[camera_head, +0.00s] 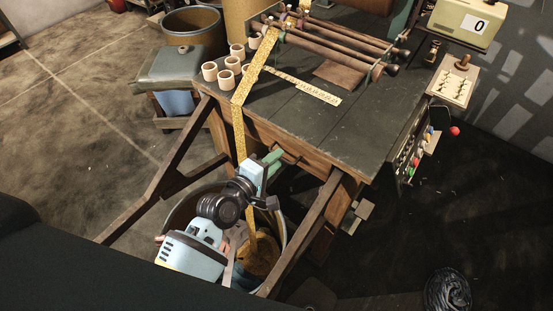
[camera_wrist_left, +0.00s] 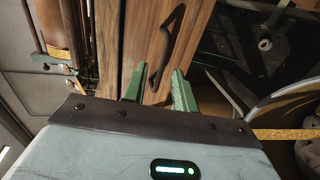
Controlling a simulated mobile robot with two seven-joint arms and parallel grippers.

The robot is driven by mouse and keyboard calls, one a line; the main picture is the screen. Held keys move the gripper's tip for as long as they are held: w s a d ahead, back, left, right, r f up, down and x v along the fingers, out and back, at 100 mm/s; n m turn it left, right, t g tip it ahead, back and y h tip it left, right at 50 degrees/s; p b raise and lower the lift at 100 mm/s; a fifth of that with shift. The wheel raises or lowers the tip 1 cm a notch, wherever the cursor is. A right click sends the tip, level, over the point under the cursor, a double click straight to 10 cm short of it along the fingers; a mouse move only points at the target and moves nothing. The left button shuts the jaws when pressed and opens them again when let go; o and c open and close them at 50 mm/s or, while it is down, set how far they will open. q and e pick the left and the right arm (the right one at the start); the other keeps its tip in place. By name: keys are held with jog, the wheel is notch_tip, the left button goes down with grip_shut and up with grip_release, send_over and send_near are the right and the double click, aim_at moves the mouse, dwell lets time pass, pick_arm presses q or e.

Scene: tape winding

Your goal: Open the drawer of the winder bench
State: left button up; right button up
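The winder bench (camera_head: 330,125) has a dark top and a wooden front. My left gripper (camera_head: 275,159) is at the bench's front, just below the tabletop edge. In the left wrist view, the wooden drawer front (camera_wrist_left: 139,38) carries a dark curved handle (camera_wrist_left: 171,38). Whether a fingertip touches the wood I cannot tell. The drawer looks shut, though the arm hides part of the front. My right gripper is not in view.
Several pale rolls (camera_head: 210,72) stand on the bench. Colored knobs (camera_head: 415,160) project from its right side.

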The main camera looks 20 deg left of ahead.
pick_arm(q)
jog(key=shift+w+d+f, duration=0.15)
jog(key=shift+w+d, duration=0.1)
jog(key=shift+w, duration=0.25)
grip_shut()
